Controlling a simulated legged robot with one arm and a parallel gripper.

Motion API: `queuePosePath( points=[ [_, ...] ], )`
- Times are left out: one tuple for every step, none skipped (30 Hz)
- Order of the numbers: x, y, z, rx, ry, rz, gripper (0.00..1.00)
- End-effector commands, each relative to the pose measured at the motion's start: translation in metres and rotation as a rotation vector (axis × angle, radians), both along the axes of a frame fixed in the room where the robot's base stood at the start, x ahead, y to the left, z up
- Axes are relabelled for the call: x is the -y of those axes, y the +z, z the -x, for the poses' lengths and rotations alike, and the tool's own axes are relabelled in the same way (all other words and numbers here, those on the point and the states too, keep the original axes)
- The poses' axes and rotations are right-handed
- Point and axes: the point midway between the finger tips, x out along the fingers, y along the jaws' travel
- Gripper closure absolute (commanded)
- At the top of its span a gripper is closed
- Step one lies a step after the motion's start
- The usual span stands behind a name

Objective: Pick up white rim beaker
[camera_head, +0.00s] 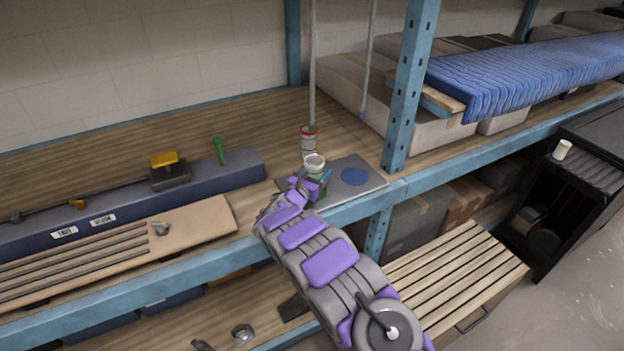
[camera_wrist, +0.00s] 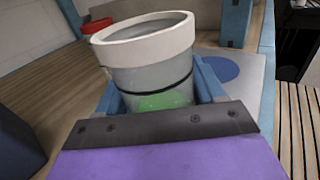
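The white rim beaker (camera_wrist: 150,75) is a clear cup with a thick white rim, a dark band and green low down. It also shows in the head view (camera_head: 314,164) at the end of my arm, over the grey board. In the wrist view my gripper (camera_wrist: 160,100) has one blue finger on each side of the beaker, close against its wall. It appears shut on the beaker, which leans slightly in the wrist view. The beaker's base is hidden behind the gripper, so I cannot tell whether it touches the board. My gripper (camera_head: 318,187) is partly hidden in the head view.
A red-rimmed beaker (camera_head: 309,141) stands just behind. The grey board (camera_head: 372,184) with a blue disc lies on the wooden shelf. A blue post (camera_head: 408,90) rises at right. A long blue-grey bar (camera_head: 110,209) and a green upright piece (camera_head: 219,151) are at left.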

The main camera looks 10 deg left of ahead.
Motion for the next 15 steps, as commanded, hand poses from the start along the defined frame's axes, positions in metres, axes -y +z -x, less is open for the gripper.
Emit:
queuePosePath(
  points=[
    [-0.0016,-0.0005,0.0001,0.000,0.001,0.001,0.37],
    [-0.0025,-0.0008,0.0002,-0.001,0.001,0.002,0.39],
    [-0.0040,-0.0012,0.0003,0.000,0.001,0.003,0.43],
    [-0.0052,-0.0015,0.0003,-0.001,0.001,0.005,0.46],
    [-0.0063,-0.0018,0.0004,-0.001,0.002,0.006,0.49],
    [-0.0071,-0.0020,0.0005,-0.001,0.002,0.006,0.53],
    [-0.0072,-0.0021,0.0005,-0.001,0.002,0.006,0.56],
    [-0.0072,-0.0022,0.0005,-0.001,0.002,0.006,0.59],
    [-0.0072,-0.0023,0.0005,-0.001,0.002,0.006,0.62],
    [-0.0072,-0.0023,0.0005,-0.001,0.002,0.006,0.64],
    [-0.0072,-0.0025,0.0004,-0.002,0.002,0.006,0.64],
    [-0.0071,-0.0027,0.0003,-0.002,0.002,0.006,0.64],
    [-0.0071,-0.0028,0.0002,-0.002,0.002,0.006,0.64],
    [-0.0070,-0.0030,0.0002,-0.003,0.002,0.005,0.64],
    [-0.0062,-0.0032,0.0000,-0.003,0.002,0.005,0.64]
  ],
)
